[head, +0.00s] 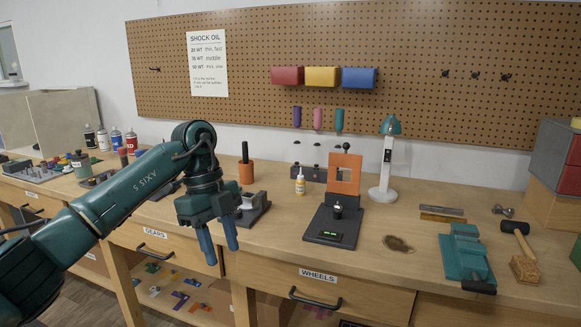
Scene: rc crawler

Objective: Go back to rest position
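My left arm comes in from the left, and my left gripper (218,243) hangs in front of the workbench's front edge with its blue fingers pointing down. The two fingers stand apart with nothing visible between them. The gripper hides a small part of the bench and the drawer fronts behind it. My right gripper is out of view.
The wooden workbench (290,222) spans the view. An orange-and-black stand (343,175), a lamp (389,126), a teal vise (465,255), a mallet (517,232) and a yellow bottle (300,184) stand on it. A labelled drawer (318,275) is closed below.

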